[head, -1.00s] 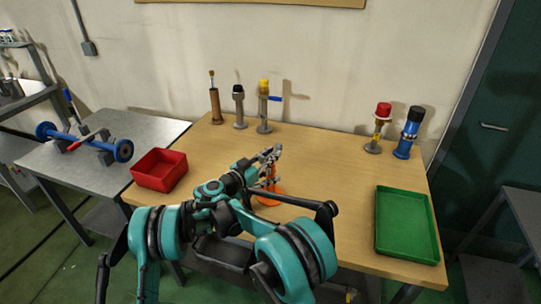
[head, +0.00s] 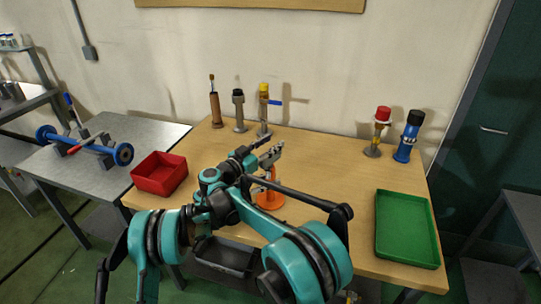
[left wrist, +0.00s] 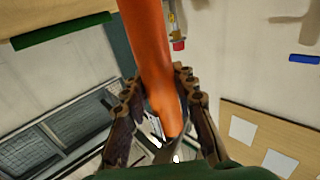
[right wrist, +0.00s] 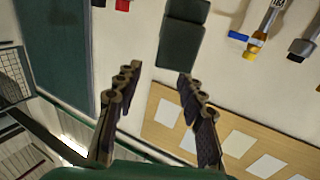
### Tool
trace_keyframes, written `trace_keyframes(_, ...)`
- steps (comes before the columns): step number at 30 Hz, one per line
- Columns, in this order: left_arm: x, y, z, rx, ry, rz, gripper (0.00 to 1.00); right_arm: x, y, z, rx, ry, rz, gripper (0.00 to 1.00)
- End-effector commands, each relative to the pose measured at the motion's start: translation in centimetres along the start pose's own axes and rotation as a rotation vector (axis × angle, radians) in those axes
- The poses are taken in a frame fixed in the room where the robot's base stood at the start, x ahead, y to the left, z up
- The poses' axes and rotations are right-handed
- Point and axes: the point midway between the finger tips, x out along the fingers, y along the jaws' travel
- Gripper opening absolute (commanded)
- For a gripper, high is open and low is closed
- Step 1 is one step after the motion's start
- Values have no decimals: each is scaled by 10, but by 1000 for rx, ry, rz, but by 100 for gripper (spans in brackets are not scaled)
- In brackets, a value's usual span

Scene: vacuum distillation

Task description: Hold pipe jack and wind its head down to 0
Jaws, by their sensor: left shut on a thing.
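The orange pipe jack (head: 269,200) stands on the wooden table in the head view, partly hidden behind my arms. My left gripper (head: 266,181) is at its orange upright part. In the left wrist view the orange shaft (left wrist: 160,65) passes between the fingers of my left gripper (left wrist: 160,95), which is shut on it. My right gripper (head: 276,151) is above the left one, near the jack's top. In the right wrist view my right gripper (right wrist: 155,75) is open, with its fingers apart and nothing between them. The jack's head cannot be made out.
Several upright fittings stand at the table's back, including a yellow-topped one (head: 264,110), a red-topped one (head: 380,130) and a blue one (head: 408,137). A red bin (head: 160,173) is at the left, a green tray (head: 405,230) at the right. The table between jack and tray is clear.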

Motion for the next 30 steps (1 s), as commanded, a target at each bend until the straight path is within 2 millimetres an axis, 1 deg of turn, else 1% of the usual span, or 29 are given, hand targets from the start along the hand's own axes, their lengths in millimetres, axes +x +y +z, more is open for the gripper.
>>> trace_keyframes(1, 0, 0, 0, 1, -1, -1, 0, 0, 0, -10, 0, 0, 0, 40)
trace_keyframes(3, 0, 0, 0, 1, -1, -1, 0, 0, 0, -21, 0, 0, 0, 40)
trace_keyframes(6, 0, 0, 0, 1, -1, -1, 0, 0, 0, -33, 0, 0, 0, 40)
trace_keyframes(10, 0, 0, 0, 1, 0, -1, 0, 0, 0, -40, 0, 1, 0, 40)
trace_keyframes(17, 0, 0, 0, 0, 1, -1, 0, 0, 0, -41, 0, 1, 0, 40)
trace_keyframes(20, 0, 0, 0, 0, 1, -1, 0, 1, -1, -42, 1, 4, -5, 63)
trace_keyframes(21, 0, 0, 0, 0, 1, -1, 0, 3, -4, -45, 3, 10, -15, 74)
trace_keyframes(23, 0, 0, 0, 0, 1, -1, 0, 8, -11, -54, 7, 28, -46, 90)
trace_keyframes(24, 0, 0, 0, 0, 1, -1, 0, 12, -19, -62, 10, 45, -79, 98)
trace_keyframes(26, 0, 0, 0, 0, 1, -1, 0, 20, -34, -78, 16, 79, -146, 98)
trace_keyframes(29, 0, -1, -1, 0, 1, -1, 0, 33, -68, -112, 14, 144, -301, 98)
trace_keyframes(30, 0, -1, -1, 0, 1, -1, 0, 36, -83, -125, 6, 167, -373, 98)
